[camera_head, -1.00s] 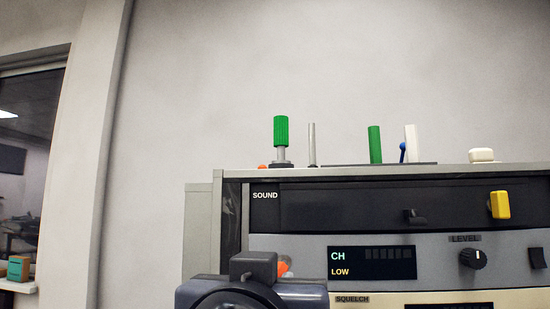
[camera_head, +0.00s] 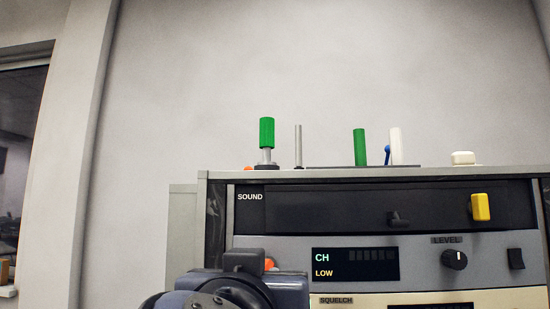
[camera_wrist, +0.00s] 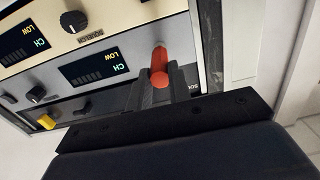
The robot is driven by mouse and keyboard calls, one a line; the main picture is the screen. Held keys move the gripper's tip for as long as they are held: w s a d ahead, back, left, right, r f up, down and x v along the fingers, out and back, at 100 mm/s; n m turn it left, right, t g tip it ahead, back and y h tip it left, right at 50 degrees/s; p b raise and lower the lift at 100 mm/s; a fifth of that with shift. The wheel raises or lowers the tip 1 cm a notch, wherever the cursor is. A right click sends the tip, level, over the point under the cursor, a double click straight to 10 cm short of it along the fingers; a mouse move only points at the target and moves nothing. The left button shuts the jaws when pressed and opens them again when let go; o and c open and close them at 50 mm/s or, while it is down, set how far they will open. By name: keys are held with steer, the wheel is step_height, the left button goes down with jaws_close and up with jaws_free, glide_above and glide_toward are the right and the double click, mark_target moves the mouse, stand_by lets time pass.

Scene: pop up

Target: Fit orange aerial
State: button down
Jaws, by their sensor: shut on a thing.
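My gripper (camera_wrist: 160,88) is shut on the orange aerial (camera_wrist: 160,66), a short rounded orange-red stick between the two dark fingers. In the wrist view the rack's front panel shows behind it, tilted. On the rack top stand a green-capped aerial (camera_head: 266,132) on a dark base and a bare silver rod (camera_head: 298,146) on a small base. Another small orange piece (camera_head: 248,168) lies left of them, mostly hidden.
A green stick (camera_head: 360,147), a white stick (camera_head: 396,146) and a blue-tipped piece (camera_head: 387,155) stand farther right, with a white block (camera_head: 463,158) beyond. The rack front (camera_head: 430,250) carries a yellow knob (camera_head: 480,207), a level knob and switches. The air above the rack is clear.

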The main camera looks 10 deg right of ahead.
steer(key=shift+w+d, duration=0.1)
steer(key=shift+w, duration=0.25)
stand_by(0.6)
steer(key=shift+w+d, duration=0.1)
steer(key=shift+w, duration=0.55)
steer(key=c, duration=1.2)
jaws_free()
steer(key=shift+c, duration=0.2)
steer(key=s+a+p, duration=0.2)
steer(key=s, duration=0.8)
steer(key=shift+s+p, duration=0.3)
steer(key=shift+w+d+b, duration=0.35)
steer(key=shift+w+b, duration=0.1)
steer(key=shift+w, duration=1.3)
steer(key=shift+w+d+b, duration=0.3)
steer(key=shift+w+b, duration=0.1)
steer(key=shift+w, duration=1.35)
steer(key=shift+w+d+b, duration=0.35)
steer(key=shift+w+b, duration=0.1)
steer(key=shift+w, duration=1.3)
